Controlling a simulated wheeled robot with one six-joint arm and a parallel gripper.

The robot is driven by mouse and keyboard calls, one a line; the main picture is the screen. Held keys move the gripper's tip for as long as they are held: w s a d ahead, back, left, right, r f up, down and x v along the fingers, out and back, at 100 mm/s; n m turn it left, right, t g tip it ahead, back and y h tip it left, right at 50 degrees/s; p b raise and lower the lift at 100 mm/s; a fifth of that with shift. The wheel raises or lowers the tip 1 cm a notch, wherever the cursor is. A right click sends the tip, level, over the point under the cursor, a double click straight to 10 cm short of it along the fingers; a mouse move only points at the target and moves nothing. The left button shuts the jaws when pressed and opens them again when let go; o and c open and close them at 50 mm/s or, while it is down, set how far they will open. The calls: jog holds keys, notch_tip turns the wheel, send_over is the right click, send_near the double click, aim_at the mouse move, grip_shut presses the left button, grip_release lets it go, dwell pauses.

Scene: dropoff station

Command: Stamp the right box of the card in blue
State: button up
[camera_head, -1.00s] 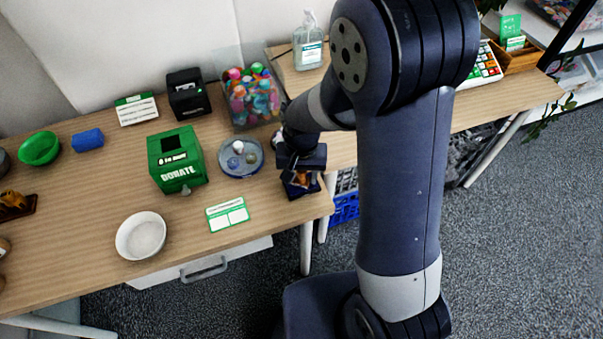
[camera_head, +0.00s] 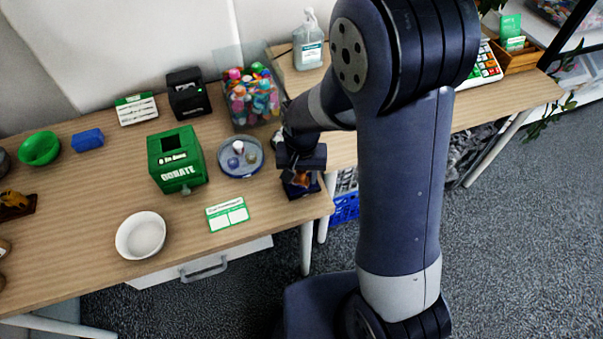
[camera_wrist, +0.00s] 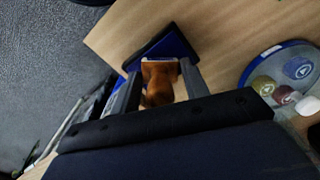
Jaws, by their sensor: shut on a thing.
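The card (camera_head: 227,214) lies flat on the table near its front edge, white with green and two boxes side by side. My gripper (camera_head: 297,178) is low over the table's right end, to the right of the card. In the wrist view my gripper (camera_wrist: 158,92) is shut on a brown-handled stamp (camera_wrist: 158,80). Under the stamp is a blue ink pad (camera_wrist: 172,44) with a dark rim. The stamp's lower end is at the pad; I cannot tell whether it touches. The card is out of the wrist view.
A round tray (camera_head: 241,172) with small stamps or pots stands left of my gripper. Behind it is a clear bin of colourful items (camera_head: 252,97). A green donation box (camera_head: 177,160) and a white bowl (camera_head: 141,236) stand left of the card. The table around the card is clear.

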jog(key=shift+r+p, duration=2.75)
jog(key=shift+r, duration=0.8)
